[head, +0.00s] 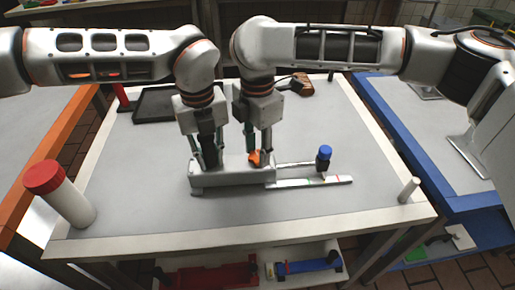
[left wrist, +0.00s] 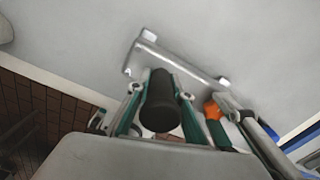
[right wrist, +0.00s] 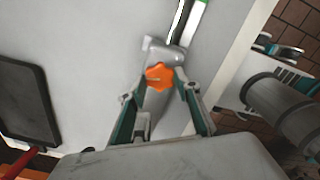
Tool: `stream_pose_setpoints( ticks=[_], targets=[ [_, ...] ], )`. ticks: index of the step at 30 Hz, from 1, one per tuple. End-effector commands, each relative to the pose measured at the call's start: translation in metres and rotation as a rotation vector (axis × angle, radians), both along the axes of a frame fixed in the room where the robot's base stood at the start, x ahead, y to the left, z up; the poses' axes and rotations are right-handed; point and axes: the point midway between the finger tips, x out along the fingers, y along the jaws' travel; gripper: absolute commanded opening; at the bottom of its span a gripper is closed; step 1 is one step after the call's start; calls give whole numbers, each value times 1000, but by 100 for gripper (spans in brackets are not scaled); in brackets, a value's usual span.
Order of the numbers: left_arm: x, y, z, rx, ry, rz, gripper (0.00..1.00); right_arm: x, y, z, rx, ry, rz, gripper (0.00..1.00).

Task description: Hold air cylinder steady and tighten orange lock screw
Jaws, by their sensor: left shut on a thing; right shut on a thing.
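The air cylinder shows as a black round upright body (left wrist: 158,100) between my left gripper's fingers, on the grey base (head: 232,178) in the middle of the table. My left gripper (head: 210,160) is shut on it. The orange lock screw (head: 255,157) sits on the base just right of it. It is a lobed knob in the right wrist view (right wrist: 160,76). My right gripper (head: 260,158) points down with its fingertips on either side of the knob, shut on it. The fingers partly hide both parts in the head view.
A rod with a blue-topped knob (head: 324,153) and a marked rail (head: 310,181) extend right from the base. A red-capped white bottle (head: 68,198) stands at the left front and a white peg (head: 409,189) at the right. A black tray (head: 165,105) and brown tool (head: 299,84) lie behind.

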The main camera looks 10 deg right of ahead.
Motion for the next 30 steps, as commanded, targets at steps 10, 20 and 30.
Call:
stream_pose_setpoints(
  ticks=[10,20,30],
  targets=[
    [0,0,-1,1,0,0,0,0,1,0,1,1,-204,11],
    [0,0,-1,1,0,0,0,0,1,0,3,1,-272,11],
    [0,0,-1,1,0,1,0,0,1,0,3,1,-274,11]
  ],
)
